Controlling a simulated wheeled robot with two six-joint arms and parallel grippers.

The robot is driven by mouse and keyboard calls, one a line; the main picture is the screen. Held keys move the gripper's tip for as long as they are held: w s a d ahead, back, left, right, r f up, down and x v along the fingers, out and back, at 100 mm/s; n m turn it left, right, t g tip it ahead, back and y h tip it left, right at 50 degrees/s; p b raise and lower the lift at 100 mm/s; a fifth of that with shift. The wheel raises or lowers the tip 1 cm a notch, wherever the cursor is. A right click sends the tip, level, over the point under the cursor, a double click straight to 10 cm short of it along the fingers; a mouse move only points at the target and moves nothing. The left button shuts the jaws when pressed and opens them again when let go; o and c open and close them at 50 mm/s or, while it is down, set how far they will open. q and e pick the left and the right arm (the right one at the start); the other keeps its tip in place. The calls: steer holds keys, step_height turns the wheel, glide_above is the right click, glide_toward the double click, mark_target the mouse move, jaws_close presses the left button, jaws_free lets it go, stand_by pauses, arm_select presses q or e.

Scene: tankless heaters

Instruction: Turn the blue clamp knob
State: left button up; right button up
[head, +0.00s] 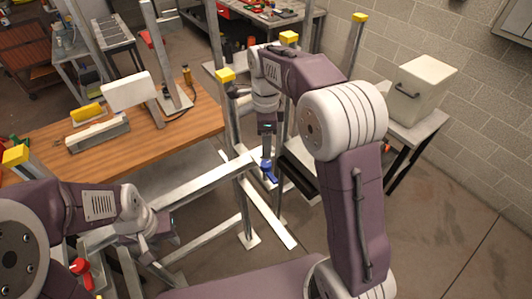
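The blue clamp knob (268,171) is small and sits low on the metal frame, right of the upright post. My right arm reaches over from the lower right and its gripper (267,153) points down just above the knob. Whether its fingers touch or surround the knob is too small to tell. My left gripper (168,240) is at the lower left, beside the frame's lower bars and away from the blue knob. Its fingers are dark and partly hidden, so its opening is unclear.
A red knob (80,267) shows at the lower left beside my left arm. Metal posts (241,190) with yellow caps stand close to my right gripper. A wooden table (150,146) is at left and a white bin (421,90) at right. The right floor is clear.

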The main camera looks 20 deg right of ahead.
mark_target(266, 163)
step_height(266, 163, down, 8)
steer(key=shift+d+r+p, duration=0.1)
steer(key=shift+p, duration=0.3)
steer(key=shift+f, duration=0.35)
steer(key=shift+s, duration=0.1)
steer(key=shift+a, duration=0.2)
steer(key=shift+d, duration=0.1)
jaws_close()
